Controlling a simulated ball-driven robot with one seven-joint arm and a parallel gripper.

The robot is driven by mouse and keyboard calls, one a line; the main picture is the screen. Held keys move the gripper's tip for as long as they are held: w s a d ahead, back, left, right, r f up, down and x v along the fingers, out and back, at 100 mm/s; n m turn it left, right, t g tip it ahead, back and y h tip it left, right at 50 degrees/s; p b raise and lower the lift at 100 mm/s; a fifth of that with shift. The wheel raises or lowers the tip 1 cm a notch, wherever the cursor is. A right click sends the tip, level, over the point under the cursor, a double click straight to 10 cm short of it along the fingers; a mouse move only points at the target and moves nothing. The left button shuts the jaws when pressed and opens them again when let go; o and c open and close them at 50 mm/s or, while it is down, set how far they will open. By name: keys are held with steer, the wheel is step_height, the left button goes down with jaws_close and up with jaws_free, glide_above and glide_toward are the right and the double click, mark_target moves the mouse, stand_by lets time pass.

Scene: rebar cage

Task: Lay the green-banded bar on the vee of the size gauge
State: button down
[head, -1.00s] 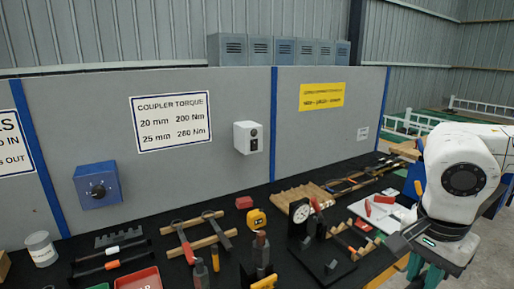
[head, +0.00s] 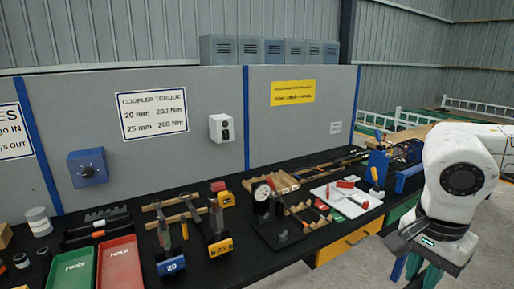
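The likely size gauge is a dial (head: 262,192) on a dark stand with a black base plate (head: 290,238), in the middle of the bench. I cannot make out its vee clearly. I cannot pick out the green-banded bar; several long thin bars (head: 342,161) lie at the back of the bench, too small to read any bands. My gripper (head: 428,272) is at the lower right, partly cut off by the frame edge, beyond the bench's front edge and well right of the gauge. Its fingers are too hidden to tell if they are open.
A green tray (head: 76,272) and a red tray (head: 118,264) stand at the left. Tools with a blue 20 block (head: 171,266) and a yellow 25 block (head: 220,247) stand left of the gauge. A white board (head: 347,201) with red pieces lies right. A grey panel backs the bench.

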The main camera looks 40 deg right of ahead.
steer(key=shift+a+f, duration=0.1)
steer(key=w+a+f+n+t+b, duration=0.1)
steer(key=w+a+f+n, duration=0.4)
steer(key=w+f, duration=0.3)
steer(key=w+a+f+n+b, duration=0.2)
steer(key=w+a+f+n, duration=0.3)
steer(key=w, duration=0.5)
steer(key=w+a+f+n, duration=0.3)
steer(key=a+f, duration=0.2)
steer(key=f, duration=0.2)
steer(key=w+a+f+n+y+b, duration=0.1)
steer(key=w+a+f+n, duration=0.2)
steer(key=f, duration=0.4)
steer(key=w+a+f+n, duration=0.3)
steer(key=a+f+n, duration=0.1)
steer(key=a+f, duration=0.3)
steer(key=shift+w+n+t, duration=0.4)
steer(key=shift+d, duration=0.15)
